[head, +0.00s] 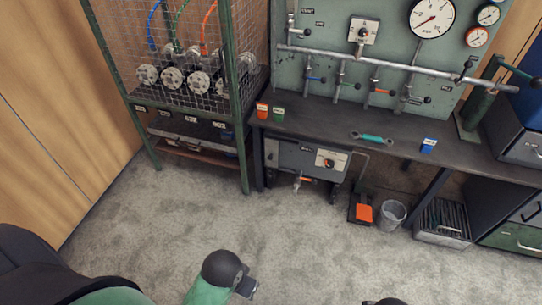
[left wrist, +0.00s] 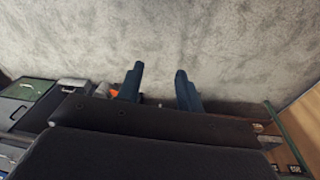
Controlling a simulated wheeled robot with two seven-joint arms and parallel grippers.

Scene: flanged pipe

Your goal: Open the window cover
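I cannot make out a part that is clearly the window cover. A grey panelled unit (head: 300,157) with a white dial plate (head: 331,159) sits under the bench, and a green board (head: 340,60) with pipes and gauges stands above it. My left gripper (head: 249,287) is low over the carpet, well short of the bench. In the left wrist view its two fingers (left wrist: 159,88) are apart with nothing between them. A dark piece of my right arm (head: 385,301) barely shows at the bottom edge; its fingers cannot be made out.
A mesh cage (head: 175,42) with flanged fittings stands left of the bench. A bin (head: 391,214) and a crate (head: 442,222) stand below. The carpet before the bench is clear.

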